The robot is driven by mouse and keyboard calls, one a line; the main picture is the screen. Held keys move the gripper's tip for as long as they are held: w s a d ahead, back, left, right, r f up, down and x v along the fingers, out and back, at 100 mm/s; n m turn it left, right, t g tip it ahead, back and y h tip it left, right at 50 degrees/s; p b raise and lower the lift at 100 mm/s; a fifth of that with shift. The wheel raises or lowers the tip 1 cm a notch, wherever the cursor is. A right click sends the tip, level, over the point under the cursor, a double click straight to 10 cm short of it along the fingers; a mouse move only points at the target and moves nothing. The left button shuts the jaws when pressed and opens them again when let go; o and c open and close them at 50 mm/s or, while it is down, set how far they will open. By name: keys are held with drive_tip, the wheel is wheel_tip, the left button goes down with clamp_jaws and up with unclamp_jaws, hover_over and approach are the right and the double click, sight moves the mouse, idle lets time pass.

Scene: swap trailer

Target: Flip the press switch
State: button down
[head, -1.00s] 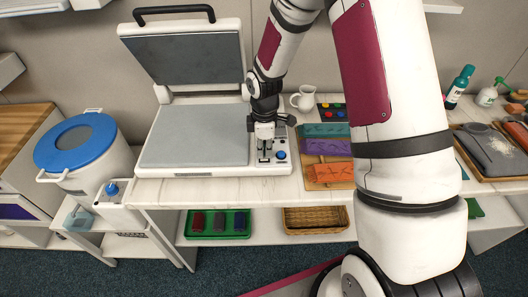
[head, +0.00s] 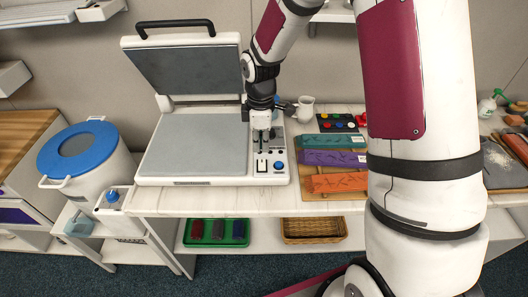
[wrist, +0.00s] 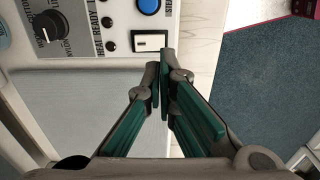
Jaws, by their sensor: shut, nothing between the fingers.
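The press (head: 192,155) is white, with its lid (head: 190,70) raised and a bare grey lower plate. Its control panel (head: 282,150) is along the right side of the plate. In the wrist view a white rocker switch (wrist: 150,41) in a black frame sits on the panel beside a blue button (wrist: 148,6), indicator lights and a black knob (wrist: 47,29). My gripper (head: 262,146) points down over the panel. In the wrist view my gripper (wrist: 165,57) is shut and empty, its tips by the switch's edge. I cannot tell whether they touch it.
Colored blocks on a wooden board (head: 313,192) and a white jug (head: 305,108) stand right of the press. A blue-lidded white bin (head: 115,163) stands left. A shelf below holds a green tray (head: 216,243) and a wicker basket (head: 314,241).

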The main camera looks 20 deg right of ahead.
wheel_tip(320, 180, up, 6)
drive_tip(key=shift+s, duration=0.35)
drive_tip(key=shift+r, duration=0.2)
drive_tip(key=s+d+r+m+t, duration=0.2)
drive_tip(key=s+r+m+t, duration=0.4)
drive_tip(key=s+r+m, duration=1.15)
drive_tip(key=n+g+b, duration=0.1)
drive_tip(key=n+g, duration=0.3)
drive_tip(key=n, duration=1.4)
hover_over(262, 162)
drive_tip(key=s, duration=0.2)
wheel_tip(262, 162, down, 18)
drive_tip(key=r, duration=0.1)
drive_tip(key=shift+m, duration=0.25)
drive_tip(key=f, duration=0.4)
drive_tip(key=w+f, duration=0.1)
drive_tip(key=f, duration=0.9)
drive_tip(key=shift+w+f+p, duration=0.2)
drive_tip(key=shift+w+p, duration=0.05)
drive_tip(key=shift+p, duration=0.15)
